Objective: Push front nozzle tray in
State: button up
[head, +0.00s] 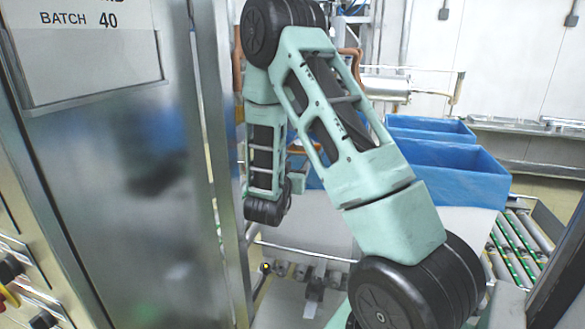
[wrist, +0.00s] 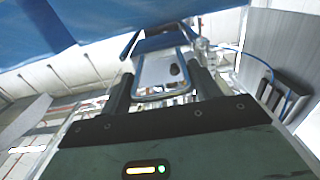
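In the wrist view my gripper (wrist: 163,82) shows its two dark fingers well apart. A bent metal loop (wrist: 165,97) shows between and beyond the fingers; I cannot tell whether it touches them. I cannot clearly make out the front nozzle tray in either view. In the head view a metal rail with a row of small grey fittings (head: 303,271) runs low behind my arm; I cannot tell whether it belongs to the tray. My arm folds down at the centre, and the gripper itself is not clear there.
Blue-lined boxes (head: 458,172) stand at the right beside a roller conveyor (head: 516,245). A steel cabinet door (head: 140,190) with a batch label (head: 85,45) fills the left. Blue film (wrist: 110,25) hangs across the top of the wrist view.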

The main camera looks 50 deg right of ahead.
aim_at(305, 150)
jog(key=shift+s, duration=0.1)
jog(key=c, duration=0.3)
jog(key=b+x, duration=0.4)
jog(key=x, duration=0.8)
jog(key=shift+d+f, duration=0.1)
jog(key=shift+d, duration=0.35)
jog(key=shift+s, duration=0.1)
jog(key=o, duration=1.1)
jog(key=b+v, duration=0.5)
jog(key=v, duration=1.2)
jog(key=shift+a+b, duration=0.25)
jog(key=shift+b, duration=0.05)
